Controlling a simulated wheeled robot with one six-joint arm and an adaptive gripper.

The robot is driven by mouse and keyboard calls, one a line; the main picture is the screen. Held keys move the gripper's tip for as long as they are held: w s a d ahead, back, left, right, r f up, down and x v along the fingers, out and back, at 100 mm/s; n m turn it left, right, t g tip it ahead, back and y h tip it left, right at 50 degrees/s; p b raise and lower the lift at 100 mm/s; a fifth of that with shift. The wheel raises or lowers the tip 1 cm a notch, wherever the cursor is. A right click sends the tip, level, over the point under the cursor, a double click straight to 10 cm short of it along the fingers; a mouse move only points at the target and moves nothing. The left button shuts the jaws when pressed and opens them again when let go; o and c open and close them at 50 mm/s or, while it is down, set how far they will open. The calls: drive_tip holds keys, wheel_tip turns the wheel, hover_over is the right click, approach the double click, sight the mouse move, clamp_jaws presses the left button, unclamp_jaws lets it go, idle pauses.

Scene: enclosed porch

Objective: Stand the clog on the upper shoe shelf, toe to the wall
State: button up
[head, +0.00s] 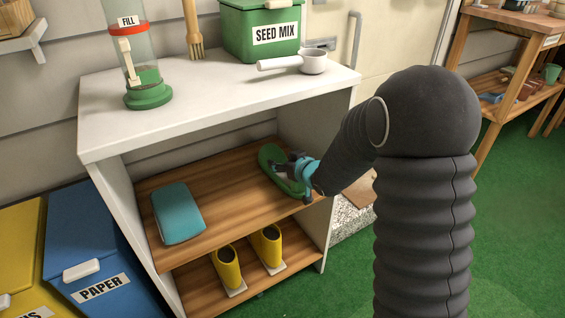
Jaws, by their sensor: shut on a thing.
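A green clog (272,160) is at the right part of the upper wooden shelf (222,185), inside a white cabinet. My gripper (290,167) is shut on the clog near its front right end. The clog's far end points back and left, toward the wall side. Whether its sole touches the shelf board I cannot tell. My fingers hide part of the clog, and my dark arm comes in from the right.
Yellow boots (227,265) stand on the lower shelf (200,289). The white top (215,88) hangs above, holding a green seed box (262,28), a scoop (312,62) and a feeder (146,90). A blue bin (90,245) stands left.

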drive_tip(key=shift+f, duration=0.2)
drive_tip(key=o, duration=1.3)
drive_tip(key=shift+c, duration=0.2)
drive_tip(key=shift+r, duration=0.1)
